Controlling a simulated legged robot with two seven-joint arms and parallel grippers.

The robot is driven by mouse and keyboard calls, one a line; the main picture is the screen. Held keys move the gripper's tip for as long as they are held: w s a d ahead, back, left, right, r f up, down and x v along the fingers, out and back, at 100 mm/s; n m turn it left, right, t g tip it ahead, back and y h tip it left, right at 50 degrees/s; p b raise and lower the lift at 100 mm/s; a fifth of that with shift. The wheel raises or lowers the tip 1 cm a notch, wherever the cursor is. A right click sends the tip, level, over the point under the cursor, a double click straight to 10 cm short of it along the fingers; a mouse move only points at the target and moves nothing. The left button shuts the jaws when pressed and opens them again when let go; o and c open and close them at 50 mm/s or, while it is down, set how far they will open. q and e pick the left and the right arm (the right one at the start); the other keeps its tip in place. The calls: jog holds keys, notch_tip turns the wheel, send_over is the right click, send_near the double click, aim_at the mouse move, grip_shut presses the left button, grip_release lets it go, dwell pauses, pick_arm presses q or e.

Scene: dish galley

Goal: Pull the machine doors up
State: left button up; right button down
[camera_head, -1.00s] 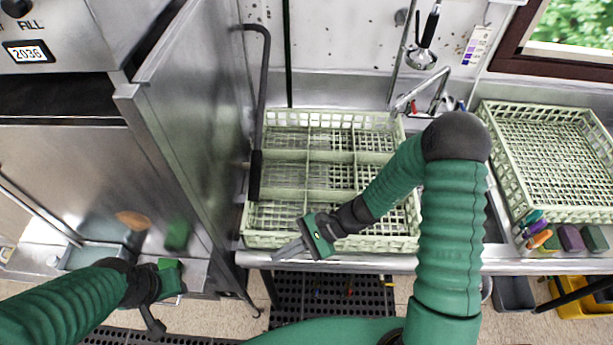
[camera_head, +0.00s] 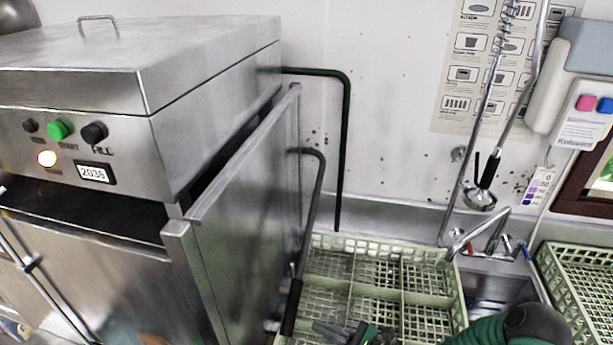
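The steel dish machine stands on the left. Its front door panel (camera_head: 100,285) hangs below a dark open slot, with a bar handle (camera_head: 38,278) at the far left. Its side door panel (camera_head: 245,205) also stands below a gap under the hood. A dark lever (camera_head: 313,215) with a black grip (camera_head: 291,308) runs down beside the side panel. My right gripper (camera_head: 330,328) is at the bottom edge, over the rack, just right of the black grip and seemingly apart from it. Its fingers are partly cut off, so their opening is unclear. My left gripper is out of view.
A pale green divided rack (camera_head: 458,290) sits on the counter right of the machine. Another rack (camera_head: 570,285) is at the far right. A tap (camera_head: 475,240) and hanging sprayer (camera_head: 480,195) stand between them. A dark green pipe (camera_head: 345,150) runs down the wall.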

jog(key=b+x, duration=0.1)
jog(key=x, duration=0.8)
jog(key=s+a+r+p, duration=0.1)
jog(key=s+r+p, duration=0.1)
jog(key=r+p, duration=1.4)
jog(key=s+r+p, duration=0.2)
jog(key=r+p, duration=0.9)
jog(key=r, duration=0.9)
jog(key=w+d+r, duration=0.1)
jog(key=w+r, duration=0.3)
jog(key=r, duration=0.5)
jog(key=w+d+r, duration=0.1)
jog(key=w+r, duration=0.3)
jog(key=r, duration=0.5)
jog(key=s+d+f, duration=0.2)
jog(key=s+d, duration=0.4)
jog(key=d, duration=0.2)
jog(key=shift+d+f, duration=0.3)
jog(key=shift+d, duration=0.1)
